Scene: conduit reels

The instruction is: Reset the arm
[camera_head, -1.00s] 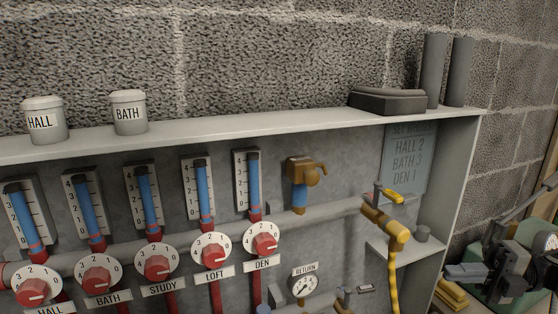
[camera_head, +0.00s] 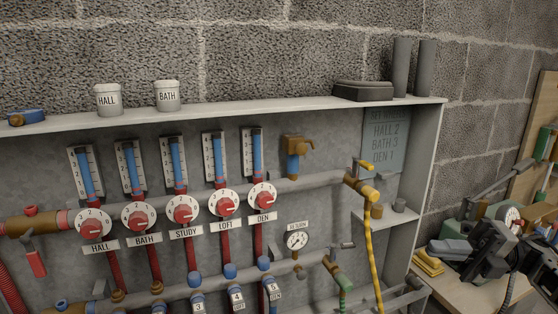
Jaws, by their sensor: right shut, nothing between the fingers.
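My right gripper (camera_head: 446,251) shows at the lower right, with its dark body and grey fingers pointing left. It is shut and empty, in front of the small bench to the right of the manifold cabinet. It is apart from the cabinet's valves and dials. My left gripper is not in view.
The grey cabinet (camera_head: 330,130) holds several red dials, blue flow gauges and a yellow hose (camera_head: 371,250) on a brass tap. Yellow cloths (camera_head: 428,264) lie on the bench (camera_head: 470,290).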

